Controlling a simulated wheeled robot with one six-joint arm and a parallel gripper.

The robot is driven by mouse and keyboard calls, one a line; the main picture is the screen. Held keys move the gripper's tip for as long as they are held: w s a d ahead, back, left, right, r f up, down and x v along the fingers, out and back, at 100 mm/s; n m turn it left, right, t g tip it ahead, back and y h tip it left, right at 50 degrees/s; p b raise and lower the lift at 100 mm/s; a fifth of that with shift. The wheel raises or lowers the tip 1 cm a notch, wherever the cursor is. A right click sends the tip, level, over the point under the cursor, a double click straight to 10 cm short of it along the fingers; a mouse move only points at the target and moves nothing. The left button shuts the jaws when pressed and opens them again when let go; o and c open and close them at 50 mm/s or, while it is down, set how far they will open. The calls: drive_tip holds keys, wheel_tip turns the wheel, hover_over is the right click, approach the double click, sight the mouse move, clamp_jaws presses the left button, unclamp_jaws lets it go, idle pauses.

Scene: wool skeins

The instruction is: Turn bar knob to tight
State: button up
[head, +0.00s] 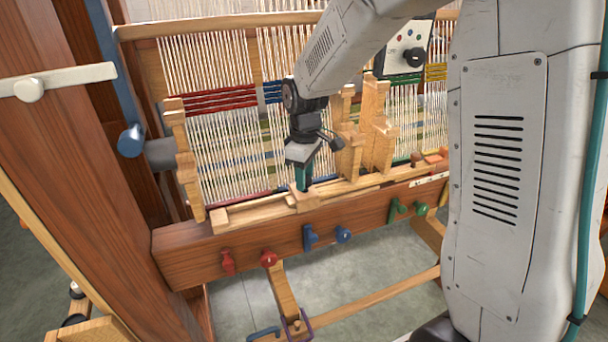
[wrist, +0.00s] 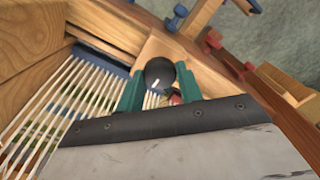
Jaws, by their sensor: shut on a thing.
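The bar knob (wrist: 158,73) is a round black knob with a white pointer mark, seen in the wrist view. It sits by a pale wooden block (wrist: 152,45) on the loom's front. My gripper (wrist: 160,80) has its teal fingers closed on either side of the knob. In the head view my gripper (head: 303,182) points down at the pale wooden block (head: 304,201) on the front beam. The knob itself is hidden there behind the fingers. A small red spot (wrist: 175,100) shows below the knob in the wrist view. I cannot read any tight mark.
The front beam (head: 185,256) carries red (head: 268,258), blue (head: 343,235) and green (head: 421,209) knobs. Upright wooden pieces (head: 378,130) stand close right of my gripper. Warp threads (head: 225,160) stretch behind it. A control box (head: 405,48) is at the back.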

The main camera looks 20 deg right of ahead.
drive_tip(key=shift+m, duration=0.3)
drive_tip(key=m, duration=0.3)
drive_tip(key=shift+m, duration=0.3)
drive_tip(key=m, duration=0.4)
drive_tip(key=shift+m, duration=0.3)
drive_tip(key=m, duration=0.4)
drive_tip(key=shift+m, duration=2.5)
drive_tip(key=o, duration=1)
